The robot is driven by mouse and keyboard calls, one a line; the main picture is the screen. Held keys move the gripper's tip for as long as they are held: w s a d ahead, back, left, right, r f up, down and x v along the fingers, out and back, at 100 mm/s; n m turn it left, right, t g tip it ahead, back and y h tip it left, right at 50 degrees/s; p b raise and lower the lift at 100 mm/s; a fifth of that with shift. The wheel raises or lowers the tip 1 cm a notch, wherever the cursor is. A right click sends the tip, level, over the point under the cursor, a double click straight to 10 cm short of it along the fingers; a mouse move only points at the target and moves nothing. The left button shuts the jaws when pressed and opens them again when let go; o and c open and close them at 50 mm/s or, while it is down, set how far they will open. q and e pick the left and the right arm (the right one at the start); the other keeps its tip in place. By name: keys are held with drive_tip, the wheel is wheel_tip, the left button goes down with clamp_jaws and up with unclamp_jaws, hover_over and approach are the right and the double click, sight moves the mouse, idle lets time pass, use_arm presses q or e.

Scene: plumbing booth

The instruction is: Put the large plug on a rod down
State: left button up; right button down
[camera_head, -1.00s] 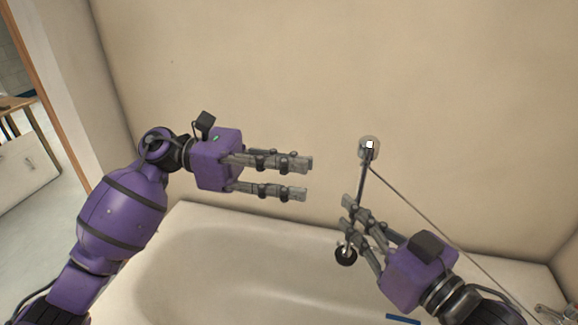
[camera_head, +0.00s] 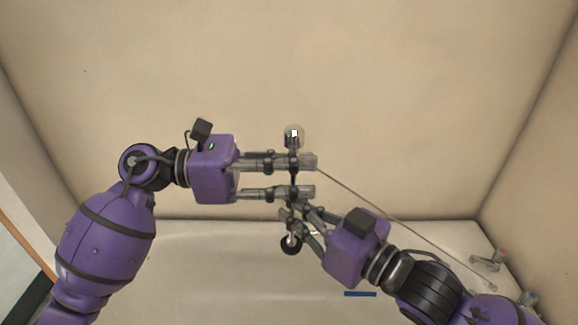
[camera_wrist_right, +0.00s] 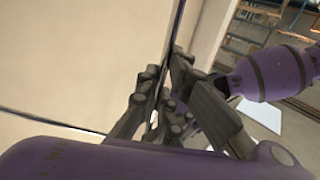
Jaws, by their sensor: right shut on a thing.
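The large plug on a rod shows in the head view as a black round plug (camera_head: 291,245) at the bottom, a thin upright rod, and a shiny rounded knob (camera_head: 294,137) at the top. My right gripper (camera_head: 297,217) is shut on the lower part of the rod, just above the black plug. My left gripper (camera_head: 312,177) is open, with its two fingers one above the other. They cross the rod in the picture between the knob and my right gripper; I cannot tell whether they touch it. The right wrist view shows the right fingers (camera_wrist_right: 165,95) close up; the plug is not clear there.
The white bathtub (camera_head: 190,260) lies below, against beige walls (camera_head: 420,90). A thin line runs from near the left fingertips down right toward metal taps (camera_head: 490,260) on the tub's right side. A small blue strip (camera_head: 360,294) lies below my right gripper.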

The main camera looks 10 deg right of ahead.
drive_tip(key=shift+a+r, duration=0.1)
drive_tip(key=shift+r, duration=0.15)
use_arm(q)
clamp_jaws()
use_arm(e)
drive_tip(key=c, duration=1.9)
unclamp_jaws()
use_arm(q)
drive_tip(key=shift+r, duration=0.1)
use_arm(e)
drive_tip(key=shift+o, duration=0.3)
drive_tip(key=shift+f, duration=0.1)
